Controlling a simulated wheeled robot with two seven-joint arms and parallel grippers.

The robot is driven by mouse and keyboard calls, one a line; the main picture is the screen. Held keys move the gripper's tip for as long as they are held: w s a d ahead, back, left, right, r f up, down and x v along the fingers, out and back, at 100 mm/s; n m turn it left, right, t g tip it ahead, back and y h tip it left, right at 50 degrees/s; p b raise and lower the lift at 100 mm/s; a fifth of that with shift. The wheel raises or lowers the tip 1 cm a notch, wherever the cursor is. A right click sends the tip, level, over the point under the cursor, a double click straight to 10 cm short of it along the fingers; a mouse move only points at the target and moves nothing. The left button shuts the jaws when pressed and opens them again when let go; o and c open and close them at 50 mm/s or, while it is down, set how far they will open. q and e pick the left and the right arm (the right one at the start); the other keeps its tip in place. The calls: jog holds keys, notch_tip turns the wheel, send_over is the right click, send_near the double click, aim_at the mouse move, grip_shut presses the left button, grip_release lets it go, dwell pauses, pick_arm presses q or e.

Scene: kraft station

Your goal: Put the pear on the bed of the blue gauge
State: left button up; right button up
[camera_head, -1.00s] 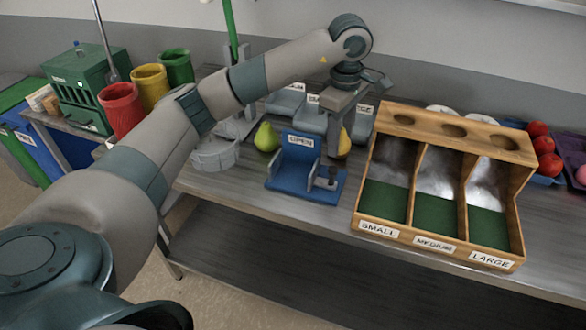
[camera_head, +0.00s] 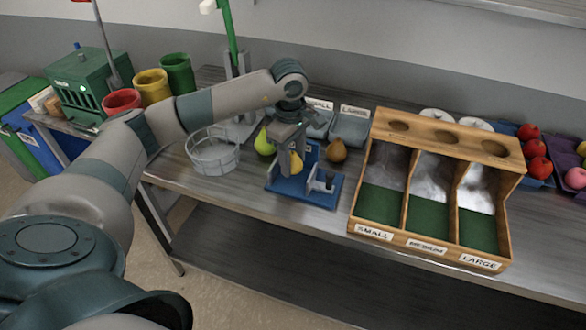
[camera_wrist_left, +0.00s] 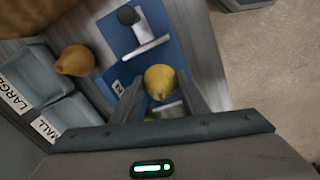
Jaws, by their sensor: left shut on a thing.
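My left gripper (camera_head: 291,163) is shut on a yellow pear (camera_head: 297,162), holding it over the blue gauge (camera_head: 326,197) near its upright plate. In the left wrist view, the pear (camera_wrist_left: 160,80) sits between the two fingers, with the blue gauge (camera_wrist_left: 172,57) behind it. I cannot tell whether the pear touches the bed. The gripper hides much of the gauge's upright plate in the head view. A green pear (camera_head: 263,142) stands behind the gauge to the left, and a brown pear (camera_head: 337,151) to the right. My right gripper is not in view.
A wooden sorter (camera_head: 430,245) with three green-floored lanes stands right of the gauge. A round grey wire basket (camera_head: 213,158) is to the left. Grey labelled bins (camera_head: 350,129) stand behind. Blue and purple trays of fruit are at the far right.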

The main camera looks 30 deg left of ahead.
aim_at(293, 168)
pick_arm(q)
notch_tip(293, 168, down, 3)
jog(key=shift+p, duration=1.1)
jog(key=shift+f, duration=0.5)
jog(key=shift+f, duration=0.15)
jog(key=o, duration=1.1)
